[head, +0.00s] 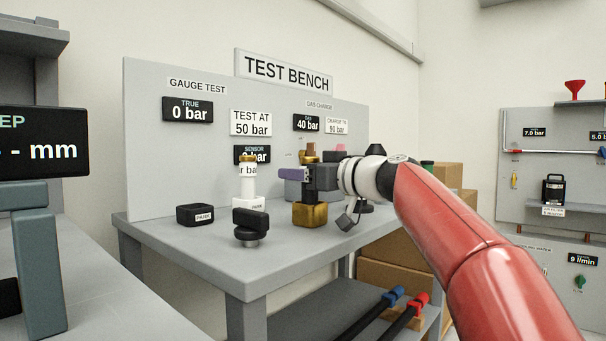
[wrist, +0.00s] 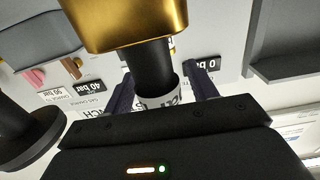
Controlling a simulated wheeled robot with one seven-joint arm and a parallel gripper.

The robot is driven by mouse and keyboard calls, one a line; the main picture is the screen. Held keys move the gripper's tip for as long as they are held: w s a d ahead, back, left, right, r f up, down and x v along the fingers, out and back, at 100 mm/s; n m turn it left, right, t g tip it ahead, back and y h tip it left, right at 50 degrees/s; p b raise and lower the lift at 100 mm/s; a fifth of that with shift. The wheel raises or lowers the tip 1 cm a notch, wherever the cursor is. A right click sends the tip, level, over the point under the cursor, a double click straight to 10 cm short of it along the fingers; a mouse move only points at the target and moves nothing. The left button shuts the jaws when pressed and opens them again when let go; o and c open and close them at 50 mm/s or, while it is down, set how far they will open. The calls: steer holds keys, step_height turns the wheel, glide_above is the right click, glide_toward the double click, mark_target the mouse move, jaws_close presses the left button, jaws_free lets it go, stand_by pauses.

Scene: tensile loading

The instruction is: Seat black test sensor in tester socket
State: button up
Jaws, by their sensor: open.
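A black cylinder with a white lettered band (wrist: 158,88), apparently the black test sensor, stands on a gold block (head: 311,214). The gold block also fills the top of the wrist view (wrist: 125,22), where the scene appears upside down. I cannot tell how deep the cylinder sits in the block. My gripper (head: 292,180) is above the block, its dark fingers in the wrist view (wrist: 162,88) on either side of the cylinder, open. In the head view, the gripper hides most of the cylinder.
A black PARK block (head: 195,214), a black-topped knob (head: 250,224) and a white post with a yellow top (head: 248,178) stand left of the gripper on the grey bench (head: 180,245). The upright sign panel (head: 150,150) is close behind. A dark disc-based object (wrist: 30,135) is nearby in the wrist view.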

steer(key=shift+r, duration=0.15)
steer(key=b+v, duration=0.2)
steer(key=v, duration=1)
steer(key=shift+s+d, duration=0.1)
